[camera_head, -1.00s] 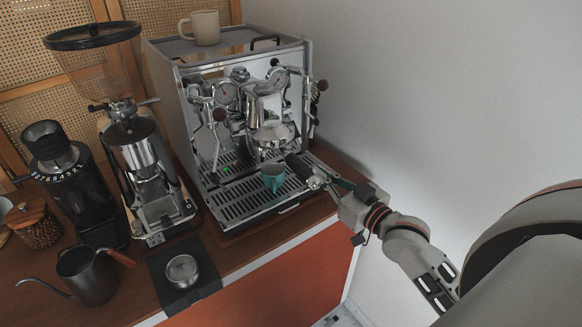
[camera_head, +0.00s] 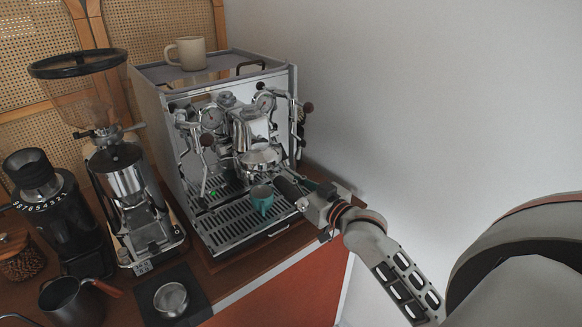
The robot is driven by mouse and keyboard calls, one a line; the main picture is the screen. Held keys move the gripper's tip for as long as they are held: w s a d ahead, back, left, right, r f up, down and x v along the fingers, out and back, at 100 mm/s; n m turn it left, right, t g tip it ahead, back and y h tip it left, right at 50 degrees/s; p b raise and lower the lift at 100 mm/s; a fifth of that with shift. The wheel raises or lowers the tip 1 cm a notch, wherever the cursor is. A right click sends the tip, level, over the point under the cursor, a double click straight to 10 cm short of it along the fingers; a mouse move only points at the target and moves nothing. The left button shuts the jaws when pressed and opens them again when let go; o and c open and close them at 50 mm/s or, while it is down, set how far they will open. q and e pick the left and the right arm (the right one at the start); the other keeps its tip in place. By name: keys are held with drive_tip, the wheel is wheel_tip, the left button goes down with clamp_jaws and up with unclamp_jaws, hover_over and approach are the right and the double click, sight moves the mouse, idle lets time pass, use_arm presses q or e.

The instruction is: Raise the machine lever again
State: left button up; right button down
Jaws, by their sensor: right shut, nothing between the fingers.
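The chrome espresso machine (camera_head: 240,215) stands on the wooden counter. Its group head (camera_head: 254,130) is at the middle of the front, with a black handle (camera_head: 287,187) sticking out toward the lower right. I cannot clearly tell the lever from the chrome fittings and the dark knob (camera_head: 307,107) at the right of the front. A teal cup (camera_head: 262,201) stands upright on the drip tray. My right gripper (camera_head: 303,185) is shut and empty, close beside the black handle at the machine's front right. Its fingertips are partly hidden. My left gripper is out of view.
A grinder (camera_head: 125,180) and a smaller black grinder (camera_head: 62,212) stand left of the machine. A black kettle (camera_head: 72,300) and a metal cup on a dark mat (camera_head: 171,300) are in front. A beige mug (camera_head: 187,53) sits on top. A bare wall is at right.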

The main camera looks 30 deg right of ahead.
sight(284, 154)
wheel_tip(284, 154, up, 2)
drive_tip(key=shift+r, duration=0.1)
wheel_tip(284, 154, up, 2)
drive_tip(key=shift+s+r, duration=0.1)
drive_tip(key=shift+r, duration=0.65)
wheel_tip(284, 154, up, 4)
drive_tip(key=shift+f, duration=0.2)
idle(0.6)
